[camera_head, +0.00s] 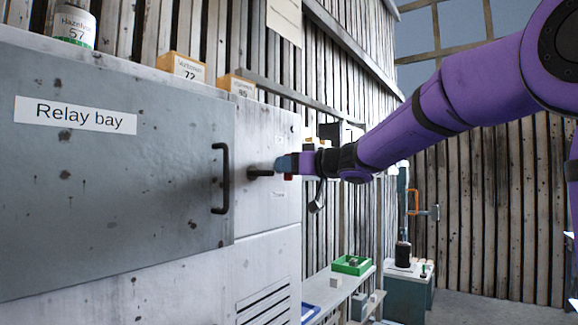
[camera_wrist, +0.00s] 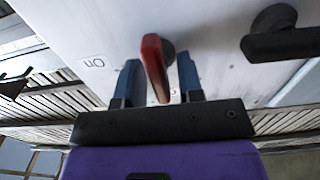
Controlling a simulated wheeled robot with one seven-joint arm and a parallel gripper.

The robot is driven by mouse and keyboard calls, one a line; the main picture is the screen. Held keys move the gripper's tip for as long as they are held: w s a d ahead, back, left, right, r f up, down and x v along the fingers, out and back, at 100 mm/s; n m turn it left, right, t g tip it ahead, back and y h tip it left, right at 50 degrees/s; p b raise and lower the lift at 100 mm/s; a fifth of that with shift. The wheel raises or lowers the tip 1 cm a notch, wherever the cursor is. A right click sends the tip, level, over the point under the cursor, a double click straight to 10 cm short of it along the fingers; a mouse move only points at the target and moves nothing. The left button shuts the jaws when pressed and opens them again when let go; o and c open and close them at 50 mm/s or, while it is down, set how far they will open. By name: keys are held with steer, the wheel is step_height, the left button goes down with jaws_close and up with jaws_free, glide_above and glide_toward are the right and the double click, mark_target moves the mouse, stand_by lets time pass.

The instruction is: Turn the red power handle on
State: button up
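The red power handle (camera_wrist: 154,62) shows in the wrist view, standing out from a pale panel. My gripper (camera_wrist: 158,75) is open, with one blue finger on each side of the handle; small gaps show beside it, and I cannot tell whether either finger touches it. A label reading "On" (camera_wrist: 93,62) is upside down on the panel, left of the handle. In the head view my gripper (camera_head: 286,165) is at the cabinet's right part, where only a small bit of red (camera_head: 288,177) shows; the rest of the handle is hidden.
A dark handle (camera_wrist: 283,42) sticks out close beside the red one; it also shows in the head view (camera_head: 260,173). The grey "Relay bay" door (camera_head: 110,180) with a black pull (camera_head: 221,178) is further left. Boxes (camera_head: 183,67) stand on the cabinet top.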

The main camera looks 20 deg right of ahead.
steer(key=shift+s, duration=0.1)
jaws_close()
steer(key=shift+m, duration=0.4)
steer(key=m, duration=0.4)
steer(key=shift+d+m, duration=0.15)
steer(key=shift+m, duration=0.25)
steer(key=m, duration=0.5)
steer(key=shift+w, duration=0.2)
steer(key=m, duration=0.7)
steer(key=shift+f, duration=0.15)
steer(key=shift+m, duration=0.3)
